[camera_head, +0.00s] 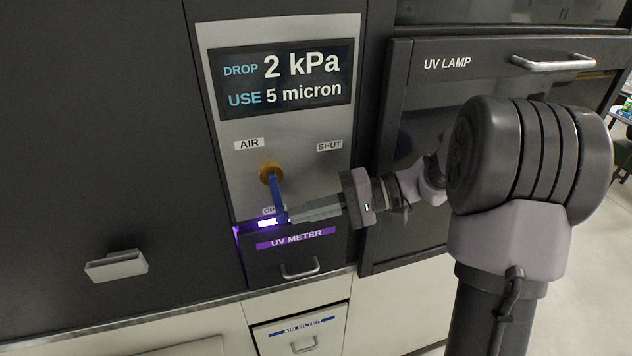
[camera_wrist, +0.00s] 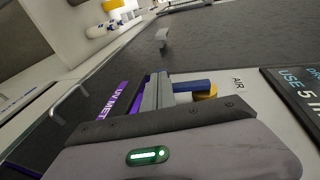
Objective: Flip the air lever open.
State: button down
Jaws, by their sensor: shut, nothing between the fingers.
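The air lever (camera_head: 276,193) has a blue handle on a round yellow-orange hub (camera_head: 270,172). Its handle hangs nearly straight down, its lower end by the partly covered label "OP…" (camera_head: 268,211). The "SHUT" label (camera_head: 329,146) is up and to the right. My gripper (camera_head: 290,216) is shut, with its fingertips at the lower end of the handle, from the right; I cannot tell whether they touch. In the wrist view the gripper fingers (camera_wrist: 157,92) lie beside the blue handle (camera_wrist: 190,86), which runs to the yellow hub (camera_wrist: 206,92).
A display (camera_head: 283,79) above the lever reads "DROP 2 kPa, USE 5 micron". Just below is the UV METER drawer (camera_head: 300,262) with a glowing purple edge. The UV LAMP door (camera_head: 480,64) is behind my arm. A filter drawer (camera_head: 301,335) sits lower.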

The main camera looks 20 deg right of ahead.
jog(key=shift+a+f+b, duration=0.2)
jog(key=shift+a+b, duration=0.1)
jog(key=shift+b, duration=0.2)
dwell(0.4)
